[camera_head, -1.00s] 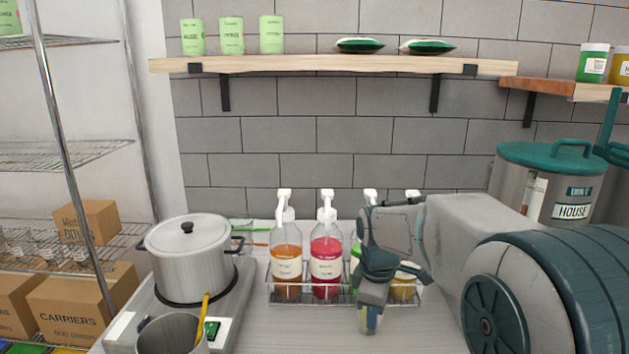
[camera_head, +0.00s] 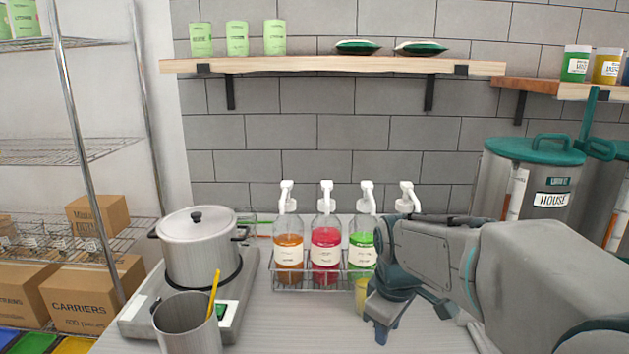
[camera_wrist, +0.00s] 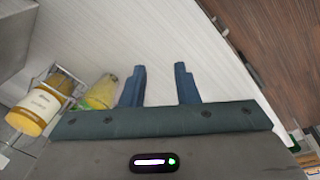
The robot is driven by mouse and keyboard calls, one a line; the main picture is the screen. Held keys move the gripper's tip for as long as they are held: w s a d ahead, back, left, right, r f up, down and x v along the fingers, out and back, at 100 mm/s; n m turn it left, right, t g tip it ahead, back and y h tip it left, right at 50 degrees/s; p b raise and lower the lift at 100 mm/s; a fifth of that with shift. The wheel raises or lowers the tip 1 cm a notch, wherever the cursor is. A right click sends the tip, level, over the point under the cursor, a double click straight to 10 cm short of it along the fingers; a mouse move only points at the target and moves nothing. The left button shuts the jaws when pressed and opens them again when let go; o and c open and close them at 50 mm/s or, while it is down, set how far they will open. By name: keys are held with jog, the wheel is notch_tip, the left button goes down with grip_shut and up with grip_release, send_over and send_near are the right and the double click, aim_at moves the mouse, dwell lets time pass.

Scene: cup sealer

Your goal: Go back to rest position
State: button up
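My gripper (camera_wrist: 160,68) is open in the wrist view, its two blue fingers apart with only pale counter between them. In the head view my gripper (camera_head: 397,312) hangs low over the counter, right of the green syrup bottle. A cup with yellow contents (camera_head: 362,297) stands at its left, partly hidden by it. The cup also shows in the wrist view (camera_wrist: 102,93), outside the left finger and close to it; I cannot tell whether they touch.
A wire rack (camera_head: 312,283) holds pump bottles, orange (camera_head: 289,246), red (camera_head: 326,243) and green (camera_head: 362,247); my arm hides most of the fourth. A pot (camera_head: 200,250) and a metal container (camera_head: 186,325) stand left. Metal dispensers (camera_head: 515,185) stand right.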

jog(key=s+d+f+m+t, duration=0.1)
jog(key=s+m, duration=0.8)
jog(key=s, duration=0.5)
jog(key=shift+d+m+t, duration=0.3)
jog(key=shift+d+t, duration=0.05)
jog(key=shift+t, duration=0.05)
